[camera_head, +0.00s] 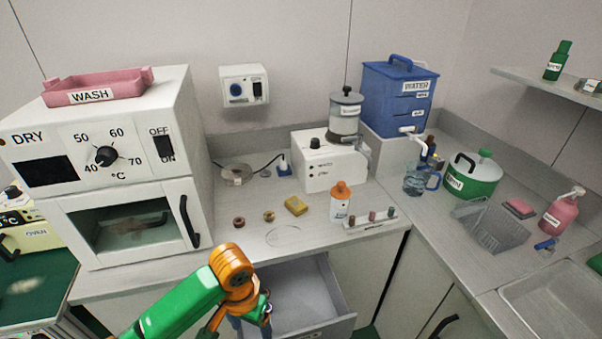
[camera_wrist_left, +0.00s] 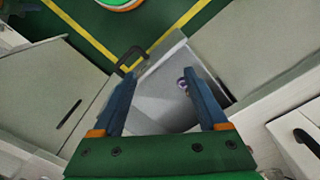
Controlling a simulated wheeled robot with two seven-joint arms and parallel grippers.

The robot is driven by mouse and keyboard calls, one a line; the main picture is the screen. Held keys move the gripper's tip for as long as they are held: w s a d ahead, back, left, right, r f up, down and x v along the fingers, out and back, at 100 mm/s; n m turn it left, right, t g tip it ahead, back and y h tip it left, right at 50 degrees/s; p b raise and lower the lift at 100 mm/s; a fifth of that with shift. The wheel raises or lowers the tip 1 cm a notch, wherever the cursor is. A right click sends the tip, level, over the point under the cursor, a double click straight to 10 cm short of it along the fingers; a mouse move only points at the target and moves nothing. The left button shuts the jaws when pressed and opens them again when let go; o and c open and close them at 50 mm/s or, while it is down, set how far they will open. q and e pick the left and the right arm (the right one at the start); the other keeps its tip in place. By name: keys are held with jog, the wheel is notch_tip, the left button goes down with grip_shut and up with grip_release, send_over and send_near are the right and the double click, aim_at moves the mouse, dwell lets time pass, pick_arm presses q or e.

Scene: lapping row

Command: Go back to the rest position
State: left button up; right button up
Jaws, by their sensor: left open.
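My left gripper (camera_head: 256,315) hangs at the bottom of the head view, below the orange wrist of my green arm, over the left part of an open drawer (camera_head: 330,325). In the left wrist view, the two blue fingers of this gripper (camera_wrist_left: 160,85) are spread apart with nothing held between them. The pulled-out grey drawer (camera_wrist_left: 160,78) lies beneath them there. A small dark round item (camera_wrist_left: 182,83) shows in it near the right finger. My right gripper is in neither view.
Above the drawer, the counter holds a yellow block (camera_head: 296,206), an orange-capped bottle (camera_head: 340,205) and a small rack (camera_head: 371,219). A white drying oven (camera_head: 125,165) stands at left. The drawer's handle (camera_wrist_left: 131,58) juts over the green floor.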

pick_arm(q)
jog(key=s+d+f+t+h, duration=0.2)
jog(key=s+d+f+h, duration=0.15)
jog(key=s, duration=0.25)
jog(key=s+a+f+n+t+y, duration=0.2)
jog(key=s+a+y, duration=0.2)
jog(key=s+a, duration=0.5)
notch_tip(320, 180, down, 20)
jog(key=a+g+b, duration=0.1)
jog(key=g+b, duration=0.1)
jog(key=b, duration=0.2)
jog(key=s+a+f+g+b, duration=0.1)
jog(key=s+a+f+b, duration=0.1)
jog(key=s+f, duration=0.9)
notch_tip(320, 180, down, 2)
jog(key=shift+s+a+f+b, duration=0.2)
jog(key=shift+s+f+b, duration=0.05)
jog(key=shift+b, duration=0.5)
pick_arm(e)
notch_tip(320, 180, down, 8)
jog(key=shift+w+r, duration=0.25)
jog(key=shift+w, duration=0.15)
